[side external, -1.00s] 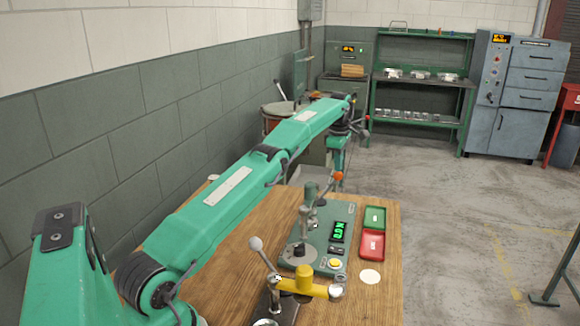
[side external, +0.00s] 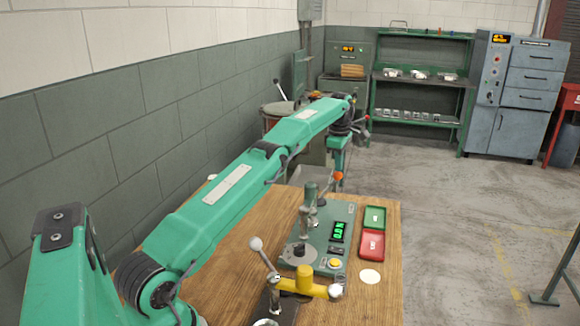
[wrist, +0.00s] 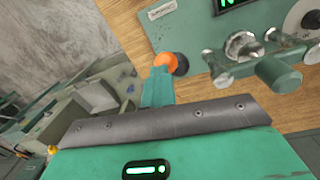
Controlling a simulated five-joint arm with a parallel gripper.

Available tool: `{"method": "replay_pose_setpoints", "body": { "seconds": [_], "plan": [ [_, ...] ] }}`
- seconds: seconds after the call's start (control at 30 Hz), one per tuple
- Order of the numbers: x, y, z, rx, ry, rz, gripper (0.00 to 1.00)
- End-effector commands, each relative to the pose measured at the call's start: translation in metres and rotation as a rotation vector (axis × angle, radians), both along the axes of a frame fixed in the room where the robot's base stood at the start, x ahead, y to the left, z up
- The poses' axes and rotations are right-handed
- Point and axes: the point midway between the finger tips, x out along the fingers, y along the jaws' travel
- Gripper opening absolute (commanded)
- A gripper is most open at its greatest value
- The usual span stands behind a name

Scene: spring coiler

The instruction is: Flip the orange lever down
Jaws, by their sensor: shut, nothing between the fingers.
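The orange lever shows as a round orange knob (side external: 338,176) beside the green post of the tester (side external: 322,240) on the wooden bench. In the wrist view the orange knob (wrist: 166,61) is just past the finger ends, with a darker part beside it. My gripper (side external: 338,166) points down, directly above the knob in the side view. In the wrist view my gripper (wrist: 158,78) is shut and empty, its narrow green fingertips at the knob. I cannot tell whether they touch it. The lever's arm is mostly hidden.
A green tray (side external: 375,213) and a red tray (side external: 370,254) lie right of the tester. A yellow-armed tool with a ball handle (side external: 305,280) stands at the front. A white disc (side external: 370,276) lies on the bench (side external: 385,300). A block wall (side external: 110,150) runs along the left.

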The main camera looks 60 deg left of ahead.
Motion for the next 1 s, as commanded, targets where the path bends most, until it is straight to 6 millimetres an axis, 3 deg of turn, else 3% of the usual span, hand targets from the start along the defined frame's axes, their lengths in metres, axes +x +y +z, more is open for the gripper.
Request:
{"method": "replay_pose_setpoints", "body": {
  "seconds": [0.03, 0.6, 1.0],
  "plan": [
    [-0.004, -0.002, -0.015, -0.014, 0.029, -0.004, 0.00],
    [-0.046, 0.043, -0.003, -0.012, 0.034, 0.008, 0.00],
    [-0.083, 0.080, -0.012, -0.006, 0.032, 0.007, 0.00]
  ]
}}
